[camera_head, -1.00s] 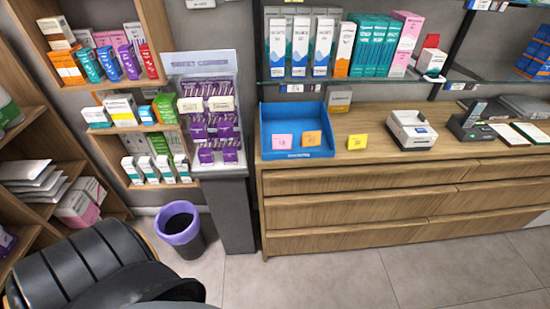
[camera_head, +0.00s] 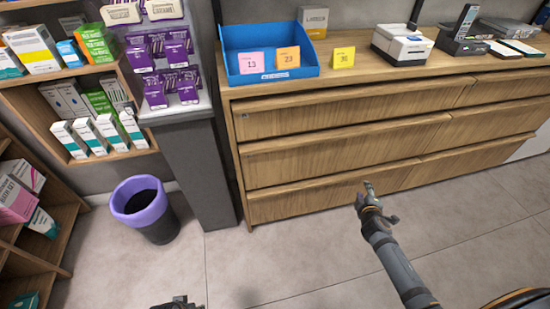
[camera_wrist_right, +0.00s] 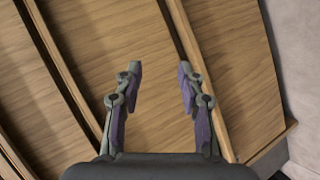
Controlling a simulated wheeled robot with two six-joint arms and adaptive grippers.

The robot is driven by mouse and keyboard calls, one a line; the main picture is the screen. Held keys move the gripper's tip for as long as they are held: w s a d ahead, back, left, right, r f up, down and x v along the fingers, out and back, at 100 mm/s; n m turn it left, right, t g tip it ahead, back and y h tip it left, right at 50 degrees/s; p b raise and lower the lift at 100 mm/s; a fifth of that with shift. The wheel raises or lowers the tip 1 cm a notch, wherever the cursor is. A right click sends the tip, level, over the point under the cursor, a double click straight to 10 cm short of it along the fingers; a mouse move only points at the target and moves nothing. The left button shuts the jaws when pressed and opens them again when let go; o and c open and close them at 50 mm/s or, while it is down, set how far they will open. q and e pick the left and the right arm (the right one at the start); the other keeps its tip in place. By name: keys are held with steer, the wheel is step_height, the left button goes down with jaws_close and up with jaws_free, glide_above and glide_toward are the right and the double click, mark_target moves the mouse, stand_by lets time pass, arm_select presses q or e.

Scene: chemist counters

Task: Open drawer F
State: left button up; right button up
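The wooden drawer unit (camera_head: 340,140) has three rows of drawers in two columns, all flush and shut. No letters are legible on the fronts, so I cannot tell which is drawer F. My right gripper (camera_head: 368,188) is in front of the lower drawers in the head view. In the right wrist view it (camera_wrist_right: 160,72) is open and empty, its two fingers apart and facing the wooden drawer fronts (camera_wrist_right: 225,60), which look tilted there. Contact with a drawer edge cannot be made out. My left gripper (camera_head: 178,303) barely shows at the bottom edge; its fingers are unclear.
A purple-rimmed bin (camera_head: 142,205) stands left of the unit, beside a grey display stand (camera_head: 190,160). A blue tray (camera_head: 230,60) with price cards and a white device (camera_head: 402,44) stand on the counter. The tiled floor (camera_head: 290,245) before the drawers is mostly clear.

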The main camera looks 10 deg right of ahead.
steer(key=w+r+n+t+b, duration=0.2)
steer(key=w+r+b, duration=0.1)
steer(key=r, duration=0.1)
steer(key=n+t+b, duration=0.2)
steer(key=t, duration=0.1)
glide_toward(359, 135)
steer(key=shift+h, duration=0.4)
steer(key=x, duration=0.2)
steer(key=b+x, duration=0.1)
steer(key=x, duration=0.5)
steer(key=shift+w+a+f, duration=0.1)
steer(key=shift+a, duration=0.2)
arm_select(q)
steer(key=shift+t+h, duration=0.5)
steer(key=shift+t, duration=0.1)
steer(key=d+r, duration=0.1)
steer(key=w+d+r, duration=0.1)
steer(key=r, duration=0.1)
steer(key=shift+w+d, duration=0.25)
steer(key=shift+w, duration=0.05)
arm_select(e)
jaws_close()
